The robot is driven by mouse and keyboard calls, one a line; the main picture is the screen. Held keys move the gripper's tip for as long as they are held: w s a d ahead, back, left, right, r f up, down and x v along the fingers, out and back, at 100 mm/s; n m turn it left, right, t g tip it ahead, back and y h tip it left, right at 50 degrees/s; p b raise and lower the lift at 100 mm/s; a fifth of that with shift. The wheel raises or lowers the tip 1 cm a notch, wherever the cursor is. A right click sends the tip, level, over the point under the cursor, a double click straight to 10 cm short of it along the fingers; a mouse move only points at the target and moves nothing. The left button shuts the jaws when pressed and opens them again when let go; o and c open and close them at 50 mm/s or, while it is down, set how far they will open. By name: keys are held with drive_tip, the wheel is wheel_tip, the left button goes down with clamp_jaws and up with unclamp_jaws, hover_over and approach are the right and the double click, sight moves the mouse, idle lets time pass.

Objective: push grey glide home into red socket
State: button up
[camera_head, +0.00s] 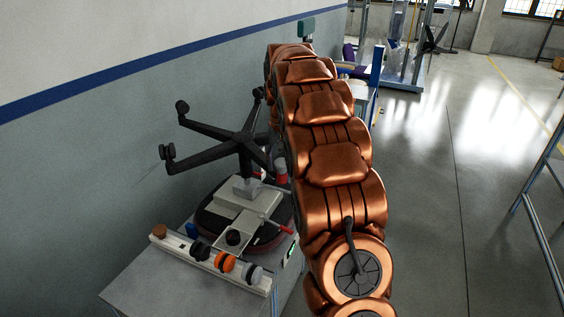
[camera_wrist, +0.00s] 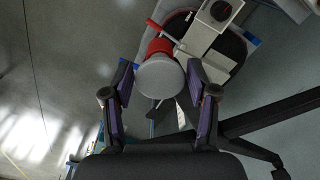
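In the wrist view the grey glide (camera_wrist: 160,78) shows as a round grey disc, nearer the camera than the red socket (camera_wrist: 158,47). The red socket shows just past its upper edge. How deep the glide sits in the socket cannot be told. My gripper (camera_wrist: 160,68) is open, with one finger on each side of the grey disc and small gaps visible. In the head view my copper arm hides the gripper. A red cylinder (camera_head: 281,165) beside the arm may be the socket. The black star-shaped chair base (camera_head: 238,138) stands upturned on the fixture.
A pale rack (camera_head: 175,248) with orange, black and grey pieces lies along the bench front. The fixture has a dark round plate (camera_head: 215,222) and a red-handled lever (camera_head: 275,226). Chair legs spread close to my arm.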

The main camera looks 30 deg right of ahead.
sight(282, 162)
drive_tip(key=shift+o, duration=1.2)
drive_tip(key=shift+w+r, duration=0.1)
drive_tip(key=shift+r, duration=3.65)
